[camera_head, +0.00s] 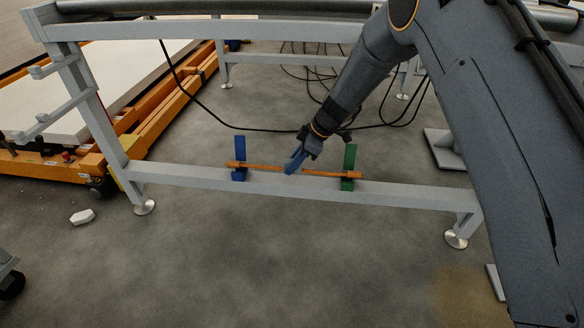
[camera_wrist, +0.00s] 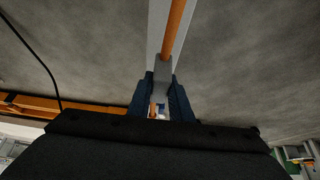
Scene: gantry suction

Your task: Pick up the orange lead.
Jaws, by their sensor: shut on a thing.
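The orange lead (camera_head: 268,167) is a long thin bar. It lies roughly level along the frame's low grey beam, between a blue bracket (camera_head: 239,158) and a green bracket (camera_head: 348,167), and still meets both. My gripper (camera_head: 294,163) comes down from the upper right and is shut on the lead between the brackets. In the wrist view, the lead (camera_wrist: 176,28) runs from the top edge down to my gripper (camera_wrist: 161,98), between its dark blue fingers.
The low grey beam (camera_head: 415,196) lies beneath the lead. Black cables (camera_head: 215,112) hang behind it. An orange-edged platform (camera_head: 150,130) stands at the left. A small white block (camera_head: 82,216) lies on the floor. The floor in front is mostly clear.

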